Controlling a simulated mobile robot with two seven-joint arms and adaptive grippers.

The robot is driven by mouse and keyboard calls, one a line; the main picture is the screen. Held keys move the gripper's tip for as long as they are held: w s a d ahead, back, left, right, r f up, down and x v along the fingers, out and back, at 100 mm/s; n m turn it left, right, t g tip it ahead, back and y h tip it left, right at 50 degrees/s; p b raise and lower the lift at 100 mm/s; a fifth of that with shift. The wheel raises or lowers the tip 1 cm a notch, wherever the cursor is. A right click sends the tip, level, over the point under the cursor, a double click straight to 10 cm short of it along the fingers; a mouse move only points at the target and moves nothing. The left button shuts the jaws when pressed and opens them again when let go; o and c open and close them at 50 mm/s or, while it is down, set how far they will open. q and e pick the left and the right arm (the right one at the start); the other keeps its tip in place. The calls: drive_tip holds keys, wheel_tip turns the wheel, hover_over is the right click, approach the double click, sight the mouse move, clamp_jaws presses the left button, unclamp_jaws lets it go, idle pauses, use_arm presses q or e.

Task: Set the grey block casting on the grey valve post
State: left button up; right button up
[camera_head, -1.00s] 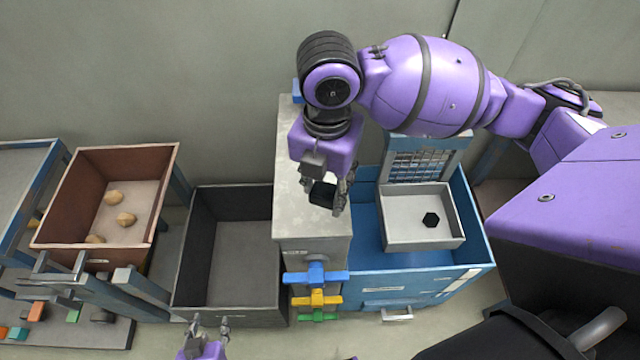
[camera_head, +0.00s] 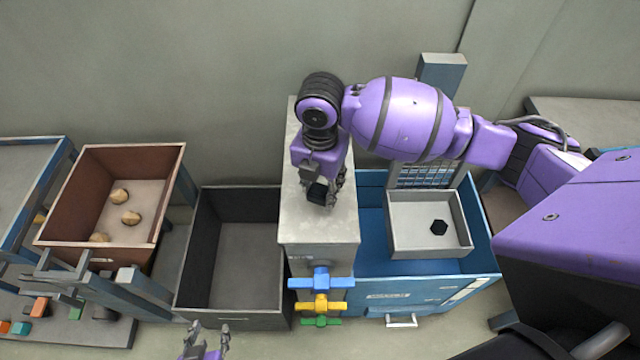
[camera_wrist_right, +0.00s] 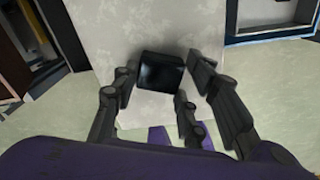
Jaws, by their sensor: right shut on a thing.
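The grey valve post (camera_head: 318,232) stands in the middle of the head view, with a pale flat top. My right gripper (camera_head: 322,192) is over that top, shut on a dark block casting (camera_head: 316,191). In the right wrist view the block casting (camera_wrist_right: 160,72) sits between the fingers, with the pale post top (camera_wrist_right: 100,30) behind it. Whether the block touches the top, I cannot tell. My left gripper (camera_head: 207,330) is at the bottom edge, open and empty, its fingers apart.
Blue, yellow and green valve handles (camera_head: 321,281) project from the post's front. Right of it, a blue bin (camera_head: 450,285) carries a pale tray (camera_head: 415,252) with a black hexagonal piece (camera_head: 439,227). Left are an empty dark bin (camera_head: 235,322) and a brown bin (camera_head: 165,200) with tan lumps.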

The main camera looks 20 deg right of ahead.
sight(319, 190)
drive_tip(key=shift+r, duration=0.1)
drive_tip(key=o, duration=1)
drive_tip(key=shift+f, duration=0.2)
drive_tip(key=shift+c, duration=0.2)
drive_tip(key=o, duration=0.3)
drive_tip(key=shift+r, duration=0.1)
wheel_tip(319, 190, up, 12)
drive_tip(key=shift+r, duration=0.2)
